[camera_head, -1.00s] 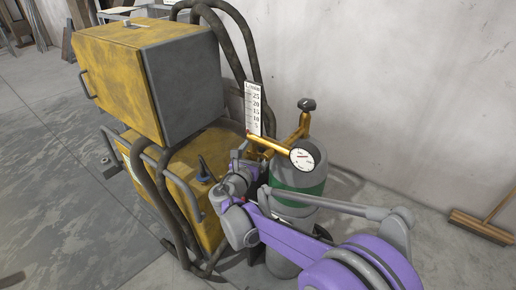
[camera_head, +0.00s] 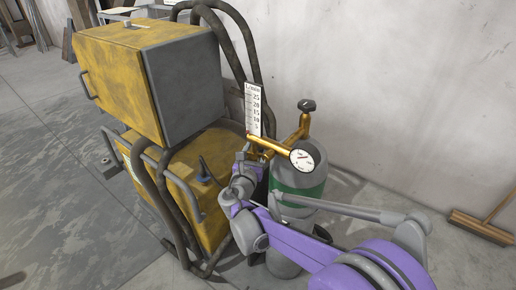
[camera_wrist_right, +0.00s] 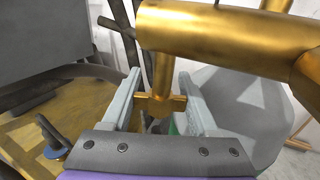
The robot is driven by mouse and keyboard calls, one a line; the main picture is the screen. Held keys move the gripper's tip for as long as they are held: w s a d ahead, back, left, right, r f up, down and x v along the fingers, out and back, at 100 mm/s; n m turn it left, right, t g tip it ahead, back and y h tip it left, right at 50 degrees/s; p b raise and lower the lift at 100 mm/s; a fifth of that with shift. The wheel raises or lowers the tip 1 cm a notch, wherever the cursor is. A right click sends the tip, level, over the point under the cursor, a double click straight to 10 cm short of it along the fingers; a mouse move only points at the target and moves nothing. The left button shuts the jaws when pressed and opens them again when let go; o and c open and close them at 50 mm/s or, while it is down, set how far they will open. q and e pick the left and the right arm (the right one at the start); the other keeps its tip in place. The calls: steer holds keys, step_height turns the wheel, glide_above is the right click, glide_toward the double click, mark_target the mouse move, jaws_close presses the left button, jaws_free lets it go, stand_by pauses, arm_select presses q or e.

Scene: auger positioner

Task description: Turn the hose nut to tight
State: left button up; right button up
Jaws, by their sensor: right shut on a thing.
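The hose nut (camera_wrist_right: 158,104) is a small brass piece with side wings, under the brass regulator pipe in the right wrist view. My right gripper (camera_wrist_right: 160,100) has one grey finger on each side of it and is shut on it. In the head view, the right gripper (camera_head: 254,158) is just below the regulator (camera_head: 272,145), and the nut is hidden there. The regulator carries a round gauge (camera_head: 304,155) and a white flow scale (camera_head: 254,109). My left gripper is not in view.
The green-banded gas cylinder (camera_head: 297,192) stands right beside my right arm. The yellow welding machine (camera_head: 185,160) with dark hoses (camera_head: 157,195) is close on the left. A broom (camera_head: 480,226) leans at the wall on the right. Open floor lies at the left.

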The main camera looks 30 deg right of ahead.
steer(key=n+y, duration=0.1)
steer(key=t+y+p, duration=0.1)
steer(key=n+t+y, duration=0.1)
steer(key=shift+w+a+n, duration=0.2)
steer(key=shift+a+n, duration=0.05)
steer(key=shift+n, duration=0.05)
steer(key=shift+w+a+n+t+y+p, duration=0.1)
steer(key=shift+a+n+t+y+p, duration=0.15)
steer(key=shift+n+t+y+p, duration=0.8)
steer(key=shift+g+y, duration=0.25)
steer(key=shift+y, duration=0.1)
steer(key=o, duration=1.4)
steer(key=v, duration=1.1)
steer(key=shift+w+f, duration=0.1)
steer(key=shift+f, duration=0.05)
